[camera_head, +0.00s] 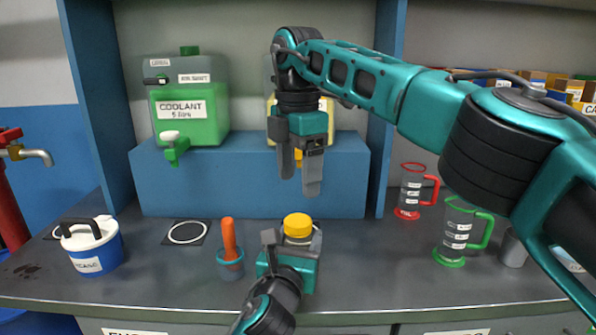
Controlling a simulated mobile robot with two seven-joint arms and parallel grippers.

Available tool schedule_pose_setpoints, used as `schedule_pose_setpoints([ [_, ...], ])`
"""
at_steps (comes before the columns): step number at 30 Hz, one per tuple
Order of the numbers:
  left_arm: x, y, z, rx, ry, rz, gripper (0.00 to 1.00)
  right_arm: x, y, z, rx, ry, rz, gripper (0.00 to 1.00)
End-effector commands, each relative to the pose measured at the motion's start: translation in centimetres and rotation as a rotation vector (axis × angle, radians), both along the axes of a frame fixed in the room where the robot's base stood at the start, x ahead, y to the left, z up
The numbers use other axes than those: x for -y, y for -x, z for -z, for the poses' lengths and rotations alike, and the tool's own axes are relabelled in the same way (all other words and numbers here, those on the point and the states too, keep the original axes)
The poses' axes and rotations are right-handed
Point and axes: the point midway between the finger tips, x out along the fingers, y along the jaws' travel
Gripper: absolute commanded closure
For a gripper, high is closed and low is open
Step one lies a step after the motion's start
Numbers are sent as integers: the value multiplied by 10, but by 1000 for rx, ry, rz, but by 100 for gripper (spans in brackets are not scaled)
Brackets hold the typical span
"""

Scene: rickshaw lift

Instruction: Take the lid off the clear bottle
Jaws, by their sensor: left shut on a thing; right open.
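The clear bottle (300,239) stands upright on the grey bench, with a yellow lid (298,225) on top. My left gripper (292,243) is shut on the bottle's body, below the lid, and hides much of it. My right gripper (299,176) is open and empty, pointing down above the lid with a clear gap between them.
A green coolant tank (190,115) stands on a blue shelf block (215,185) behind. A blue pot (90,250) and a cup with an orange handle (230,262) are at left. Red-handled (411,190) and green-handled (458,230) jugs are at right.

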Motion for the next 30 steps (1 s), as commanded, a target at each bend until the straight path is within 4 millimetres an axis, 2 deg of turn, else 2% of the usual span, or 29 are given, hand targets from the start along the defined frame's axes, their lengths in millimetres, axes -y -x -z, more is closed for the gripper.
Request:
schedule_pose_setpoints([
  [6,0,0,1,-1,0,0,100,0,0,0,-1,0,349,28],
  [12,0,0,1,-1,0,0,100,0,0,1,-1,0,517,28],
  [17,0,0,1,-2,0,0,100,0,0,10,-2,0,551,28],
  [30,0,0,1,-1,0,0,100,0,0,71,-1,0,550,28],
])
